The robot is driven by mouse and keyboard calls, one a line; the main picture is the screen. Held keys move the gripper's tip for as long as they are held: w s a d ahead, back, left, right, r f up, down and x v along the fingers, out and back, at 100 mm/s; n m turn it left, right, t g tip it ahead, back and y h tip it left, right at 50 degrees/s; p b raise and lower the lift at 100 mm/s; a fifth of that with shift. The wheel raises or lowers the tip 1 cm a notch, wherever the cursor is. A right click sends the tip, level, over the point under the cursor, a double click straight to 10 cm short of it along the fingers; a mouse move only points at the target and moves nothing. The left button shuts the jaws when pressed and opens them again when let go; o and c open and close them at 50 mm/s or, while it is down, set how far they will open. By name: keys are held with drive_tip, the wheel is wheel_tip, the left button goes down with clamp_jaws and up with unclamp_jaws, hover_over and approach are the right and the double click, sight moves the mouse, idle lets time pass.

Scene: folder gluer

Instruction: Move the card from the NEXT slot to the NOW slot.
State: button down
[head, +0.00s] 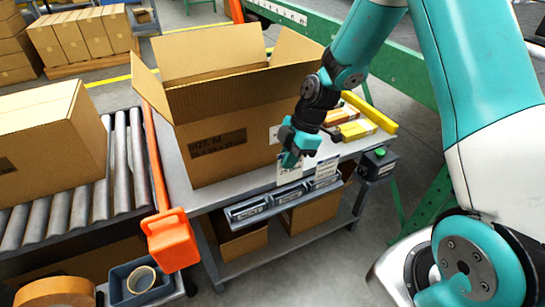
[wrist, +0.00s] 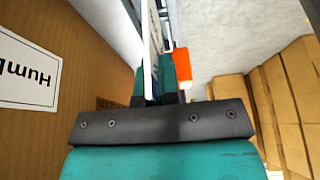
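My gripper (head: 290,160) points down over the slot rack on the bench's front edge. In the wrist view its two teal fingers (wrist: 158,85) are close together, with a thin white card (wrist: 148,45) edge-on between them. In the head view this card (head: 289,174) is upright at the middle slot (head: 289,195), its top partly hidden by the fingers. I cannot tell whether its lower edge is inside the slot. The left slot (head: 248,211) looks empty. Another white card (head: 326,167) stands at the right slot (head: 325,182). The slot labels are too small to read.
A large open carton (head: 225,125) stands on the bench close behind and left of my gripper. An orange arm with a block (head: 172,238) is at the left. Yellow bars (head: 370,112) and a button box (head: 378,162) are at the right. Space before the rack is clear.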

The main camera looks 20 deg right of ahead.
sight(287, 176)
drive_tip(key=shift+f+b, duration=2.35)
drive_tip(key=shift+f, duration=0.8)
drive_tip(key=c, duration=1.3)
unclamp_jaws()
drive_tip(key=shift+o, duration=0.2)
drive_tip(key=shift+r, duration=0.1)
drive_tip(key=p+v, duration=0.3)
drive_tip(key=v, duration=1.4)
